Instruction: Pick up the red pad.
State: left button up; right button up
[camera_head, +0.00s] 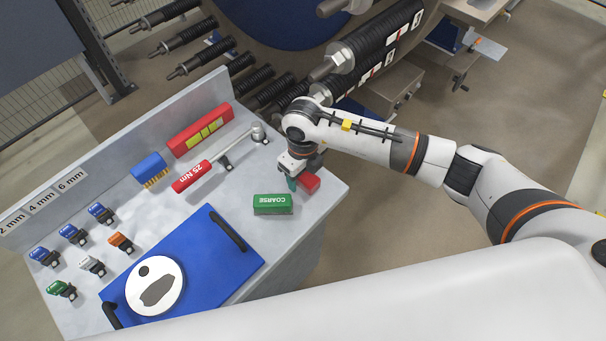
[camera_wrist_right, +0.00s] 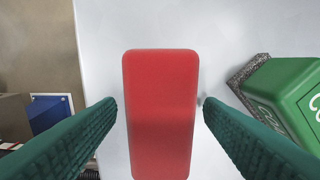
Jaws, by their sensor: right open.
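The red pad (camera_head: 309,183) lies on the grey bench top near its right end. In the right wrist view the red pad (camera_wrist_right: 160,115) fills the middle, seen from above. My right gripper (camera_head: 294,180) is over the pad in the head view and hides part of it. In the right wrist view my right gripper (camera_wrist_right: 160,103) is open, with one green finger on each side of the pad and a gap to each side. My left gripper is in neither view.
A green block marked COARSE (camera_head: 272,204) lies close beside the pad; it also shows in the right wrist view (camera_wrist_right: 290,95). A torque wrench (camera_head: 193,176), a red box (camera_head: 201,130), a blue brush (camera_head: 149,168) and a blue tray (camera_head: 228,262) are on the bench (camera_head: 328,195). The bench edge is near the pad.

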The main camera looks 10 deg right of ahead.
jog(key=c, duration=1.1)
jog(key=shift+o, duration=0.2)
jog(key=shift+r, duration=0.15)
notch_tip(320, 180, up, 10)
jog(key=shift+f+b, duration=0.1)
jog(key=shift+b, duration=0.65)
jog(key=shift+o, duration=1)
jog(key=shift+c, duration=0.5)
